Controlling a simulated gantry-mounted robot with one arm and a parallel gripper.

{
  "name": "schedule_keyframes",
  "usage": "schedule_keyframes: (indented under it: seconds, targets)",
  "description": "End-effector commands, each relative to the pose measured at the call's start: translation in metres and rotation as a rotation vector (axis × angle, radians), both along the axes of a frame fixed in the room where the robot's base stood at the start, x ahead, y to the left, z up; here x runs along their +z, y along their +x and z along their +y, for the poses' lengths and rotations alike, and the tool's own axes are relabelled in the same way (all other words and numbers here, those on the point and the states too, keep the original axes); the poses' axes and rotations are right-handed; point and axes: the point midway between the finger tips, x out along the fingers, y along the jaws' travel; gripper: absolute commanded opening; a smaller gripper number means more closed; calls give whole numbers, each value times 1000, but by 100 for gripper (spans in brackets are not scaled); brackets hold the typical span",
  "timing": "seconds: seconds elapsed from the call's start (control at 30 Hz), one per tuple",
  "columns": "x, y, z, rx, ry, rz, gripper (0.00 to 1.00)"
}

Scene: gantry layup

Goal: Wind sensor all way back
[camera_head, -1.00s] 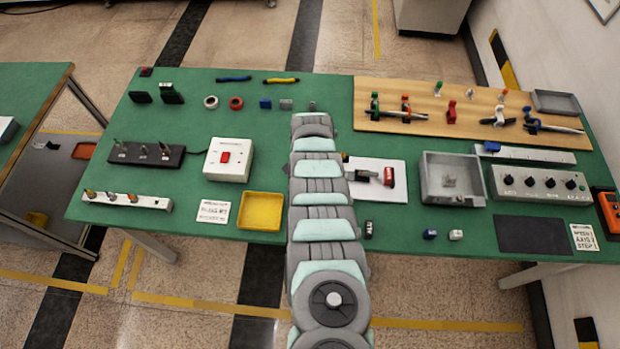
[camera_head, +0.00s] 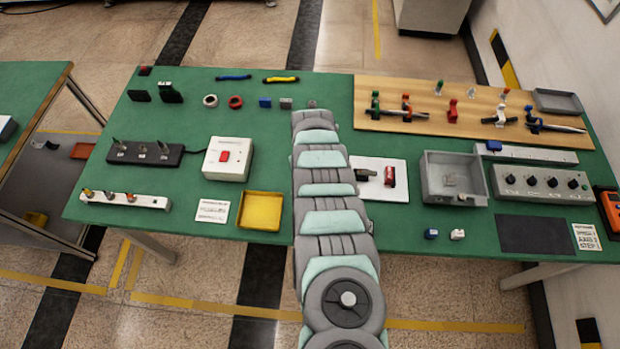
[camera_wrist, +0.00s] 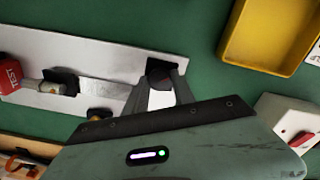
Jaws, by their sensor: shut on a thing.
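A white plate (camera_head: 397,191) lies on the green table, just right of my arm; it also shows in the wrist view (camera_wrist: 100,53). On it are a dark sensor-like part (camera_head: 363,174) and a red block (camera_head: 389,176). In the wrist view the red block (camera_wrist: 9,74) is at the far left, with the sensor-like part (camera_wrist: 62,79) close beside it. My gripper (camera_wrist: 163,82) is shut on a dark knob (camera_wrist: 159,72) at the plate's end. The fingers partly cover the knob. My arm hides the gripper in the head view.
A yellow tray (camera_head: 242,222) and a white box with a red button (camera_head: 241,170) are left of my arm. A grey tray (camera_head: 432,193) and a box of knobs (camera_head: 541,194) are right of the plate. A wooden board (camera_head: 375,91) lies behind.

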Motion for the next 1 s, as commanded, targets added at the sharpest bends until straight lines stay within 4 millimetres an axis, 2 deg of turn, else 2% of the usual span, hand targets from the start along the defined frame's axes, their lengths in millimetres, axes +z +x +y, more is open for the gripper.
schedule_keyframes:
  seconds: [0.6,1.0]
  targets:
    - [-1,0,-1,576,-1,1,0]
    - [-1,0,0,841,-1,0,0]
